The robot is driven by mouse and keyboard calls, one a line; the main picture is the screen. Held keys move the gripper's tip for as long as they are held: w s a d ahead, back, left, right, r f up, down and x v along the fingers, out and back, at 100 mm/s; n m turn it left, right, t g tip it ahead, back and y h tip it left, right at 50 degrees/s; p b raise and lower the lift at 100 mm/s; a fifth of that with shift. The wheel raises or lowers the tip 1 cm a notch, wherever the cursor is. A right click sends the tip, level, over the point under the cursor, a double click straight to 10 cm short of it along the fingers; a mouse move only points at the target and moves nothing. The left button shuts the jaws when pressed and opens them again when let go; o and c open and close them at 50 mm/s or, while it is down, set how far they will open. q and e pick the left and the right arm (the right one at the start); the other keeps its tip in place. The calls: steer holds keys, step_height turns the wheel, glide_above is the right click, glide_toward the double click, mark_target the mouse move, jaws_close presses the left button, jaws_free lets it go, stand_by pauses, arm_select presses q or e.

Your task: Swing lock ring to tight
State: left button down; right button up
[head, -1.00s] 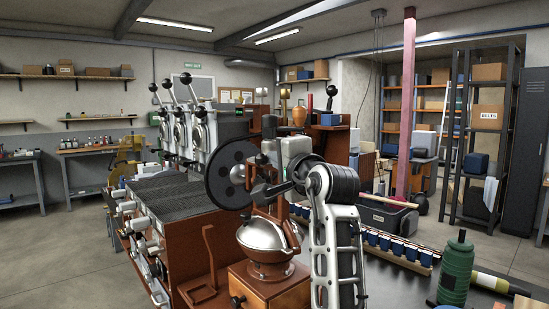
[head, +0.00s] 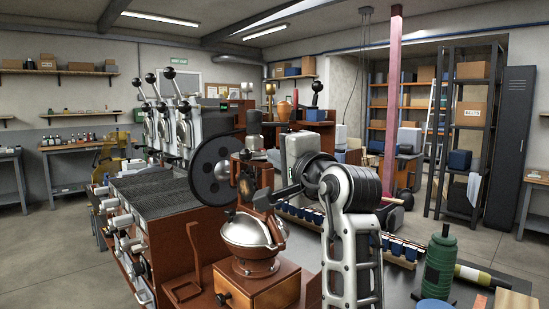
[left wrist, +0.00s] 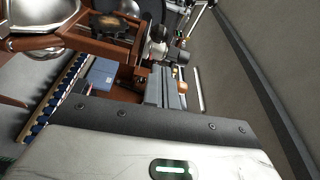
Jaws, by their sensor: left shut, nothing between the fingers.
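A small mill with a polished silver dome (head: 252,231) and a wooden base box (head: 258,287) stands at the front centre of the head view. A reddish-brown ring-like part (head: 264,200) sits above the dome; I cannot tell for sure whether it is the lock ring. My left gripper (head: 283,194) is shut and empty, just right of this part; I cannot tell whether it touches it. In the left wrist view the shut grey fingers (left wrist: 166,88) show below the mill's brown frame (left wrist: 125,73). The silver dome (left wrist: 40,14) is at upper left. My right gripper is not in view.
A black wheel (head: 216,170) and a roaster bench with dark trays (head: 160,195) stand left of the mill. A row of blue cups (head: 398,246) lies behind my arm.

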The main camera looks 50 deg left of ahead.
arm_select(q)
steer(key=s+d, duration=0.2)
steer(key=shift+s+d+f, duration=0.1)
steer(key=shift+d, duration=0.3)
stand_by(0.4)
